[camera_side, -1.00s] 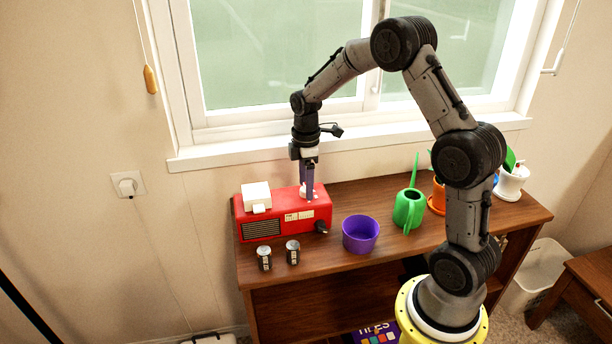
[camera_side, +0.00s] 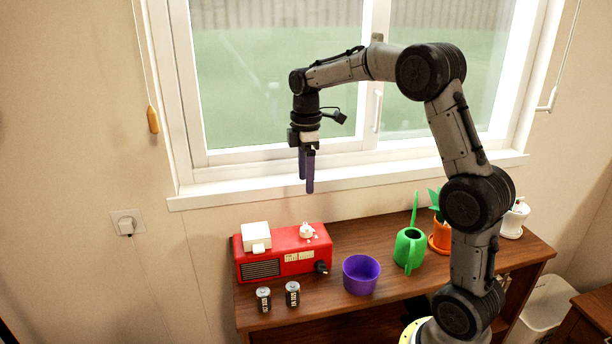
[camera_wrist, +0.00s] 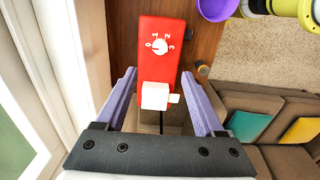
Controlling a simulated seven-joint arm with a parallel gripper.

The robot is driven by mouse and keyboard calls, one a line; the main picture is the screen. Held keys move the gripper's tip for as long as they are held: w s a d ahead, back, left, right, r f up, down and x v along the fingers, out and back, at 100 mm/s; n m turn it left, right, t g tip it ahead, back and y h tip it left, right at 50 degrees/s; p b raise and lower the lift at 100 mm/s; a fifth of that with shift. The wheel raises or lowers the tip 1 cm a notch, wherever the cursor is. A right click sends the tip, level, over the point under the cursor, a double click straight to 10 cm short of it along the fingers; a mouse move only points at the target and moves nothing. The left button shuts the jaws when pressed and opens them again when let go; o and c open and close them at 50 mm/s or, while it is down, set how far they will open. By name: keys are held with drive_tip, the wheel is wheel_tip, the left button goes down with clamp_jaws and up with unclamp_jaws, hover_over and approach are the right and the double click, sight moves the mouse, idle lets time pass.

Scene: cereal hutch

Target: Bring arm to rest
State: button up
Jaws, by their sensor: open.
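My gripper (camera_side: 306,172) is open and empty, raised above the red box (camera_side: 284,264) on the wooden hutch top, with its purple fingers pointing down. In the wrist view the fingers of my gripper (camera_wrist: 168,102) are spread wide on either side, with the red box (camera_wrist: 163,65) far below. The box carries a white dial with numbers and a white block (camera_side: 256,238); the block also shows in the wrist view (camera_wrist: 155,95). A small white piece (camera_side: 307,231) sits on the right part of the box top. No thing is between the fingers.
A purple bowl (camera_side: 361,275), a green watering can (camera_side: 409,250), an orange pot (camera_side: 440,236) and a white pot (camera_side: 514,220) stand on the hutch (camera_side: 400,290). The window sill (camera_side: 240,195) is behind my gripper.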

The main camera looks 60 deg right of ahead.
drive_tip(key=s+a+r+t, duration=0.3)
drive_tip(key=s+a+r, duration=0.7)
drive_tip(key=a, duration=0.1)
drive_tip(key=s+a+f+m+t, duration=0.1)
drive_tip(key=s+a+f+m, duration=0.1)
drive_tip(key=s+f+m, duration=0.2)
drive_tip(key=s+a+f+m+t, duration=0.1)
drive_tip(key=s+a+f+m, duration=0.1)
drive_tip(key=s+m, duration=0.3)
drive_tip(key=shift+s+a+f+t, duration=0.35)
drive_tip(key=shift+s+f, duration=0.55)
drive_tip(key=shift+s, duration=1.3)
